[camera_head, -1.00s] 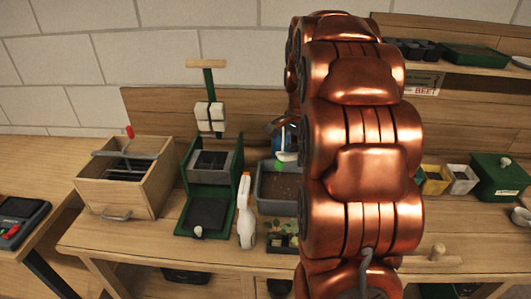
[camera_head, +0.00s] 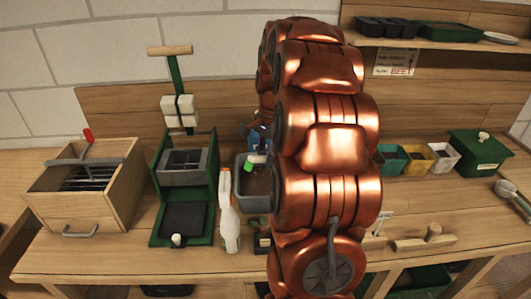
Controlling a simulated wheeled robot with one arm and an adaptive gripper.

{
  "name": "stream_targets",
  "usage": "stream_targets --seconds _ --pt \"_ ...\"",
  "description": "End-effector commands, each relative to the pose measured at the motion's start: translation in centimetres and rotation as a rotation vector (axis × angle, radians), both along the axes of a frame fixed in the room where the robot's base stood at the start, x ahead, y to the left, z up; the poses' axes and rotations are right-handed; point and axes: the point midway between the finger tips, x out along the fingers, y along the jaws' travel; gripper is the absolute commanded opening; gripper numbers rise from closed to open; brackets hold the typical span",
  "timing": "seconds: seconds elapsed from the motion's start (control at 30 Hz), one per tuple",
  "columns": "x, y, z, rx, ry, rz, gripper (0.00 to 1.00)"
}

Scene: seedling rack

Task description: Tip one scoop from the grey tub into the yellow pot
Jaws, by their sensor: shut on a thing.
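The grey tub (camera_head: 243,197) stands mid-bench with brown soil inside, its right side hidden behind my copper arm. My gripper (camera_head: 262,142) is mostly hidden by the arm; only a small blue and dark part shows above the tub. It is shut on a slim white thing with a green end, which looks like the scoop's handle (camera_head: 250,166), over the tub. The scoop's bowl and any load in it are hidden. The yellow pot (camera_head: 418,164) stands to the right of the arm, between a teal pot (camera_head: 389,166) and a white pot (camera_head: 444,164).
A white spray bottle (camera_head: 229,220) stands left of the tub, beside a green press stand (camera_head: 182,228) and a wooden crate (camera_head: 75,205). A green lidded box (camera_head: 478,155) is right of the pots. A wooden tool (camera_head: 424,242) lies at the front right. A shelf (camera_head: 440,43) hangs above.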

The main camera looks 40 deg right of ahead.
Motion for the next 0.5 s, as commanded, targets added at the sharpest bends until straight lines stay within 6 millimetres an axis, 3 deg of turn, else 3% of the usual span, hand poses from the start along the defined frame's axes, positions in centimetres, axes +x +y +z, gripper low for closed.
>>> stream_targets --seconds 0.5 --pt "0.0 -0.8 -3.8 0.143 0.015 0.000 0.00"
